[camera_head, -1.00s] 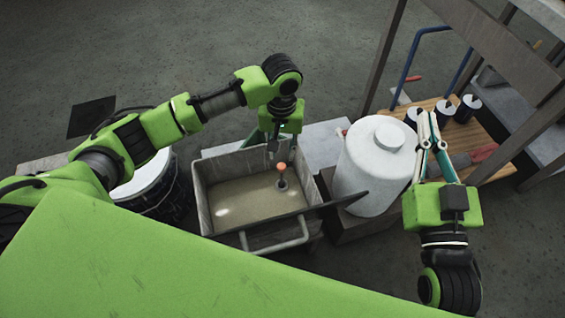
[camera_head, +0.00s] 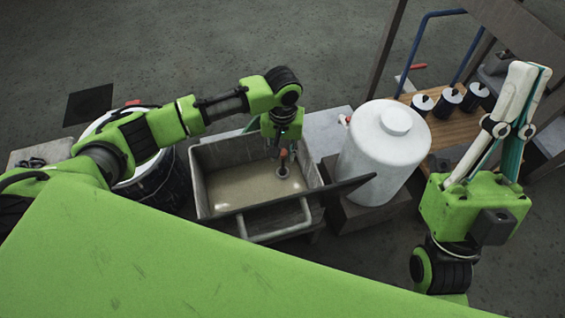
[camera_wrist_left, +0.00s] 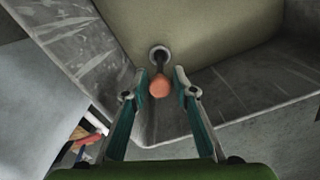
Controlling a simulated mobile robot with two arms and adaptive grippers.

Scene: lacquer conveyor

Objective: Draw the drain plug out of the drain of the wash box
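The wash box (camera_head: 199,190) is a grey rectangular tub with murky liquid in it. The drain plug (camera_head: 284,158) stands upright in the drain near the box's far right corner; it has an orange knob on a dark stem. In the left wrist view the orange knob (camera_wrist_left: 160,87) sits between the fingertips, with the drain ring behind it. My left gripper (camera_wrist_left: 161,80) is open, one finger on each side of the knob, with small gaps. It points down over the box in the head view (camera_head: 281,150). My right gripper (camera_head: 527,75) is raised at the right, its fingers close together, holding nothing visible.
A white lidded drum (camera_head: 375,155) stands right of the box, with a dark paddle (camera_head: 345,190) in front of it. A wooden shelf (camera_head: 455,132) with several small cans is at the right. A round bucket (camera_head: 160,190) stands left of the box.

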